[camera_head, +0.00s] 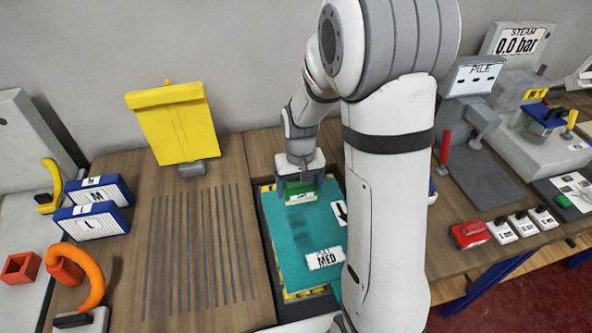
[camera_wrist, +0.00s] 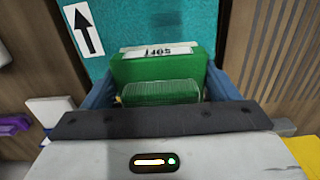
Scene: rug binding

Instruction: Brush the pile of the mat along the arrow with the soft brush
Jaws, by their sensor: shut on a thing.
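The teal mat (camera_head: 290,250) lies on the bench in the middle of the head view. A white label with a black arrow (camera_head: 340,212) is at its right side, partly behind my arm; the arrow points toward the near end. In the wrist view the arrow (camera_wrist: 86,33) points up. My gripper (camera_head: 299,184) is shut on the green soft brush (camera_head: 303,197) at the mat's far end. In the wrist view the blue fingers hold the brush (camera_wrist: 160,70) from both sides, its white label upside down. I cannot tell whether its bristles touch the mat.
A white MED card (camera_head: 325,258) lies on the nearer part of the mat, and darker patches show on the teal pile. A yellow board (camera_head: 172,125) stands at the back left. The PILE gauge (camera_head: 475,77) stands to the right. Dark grooves line the bench at left.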

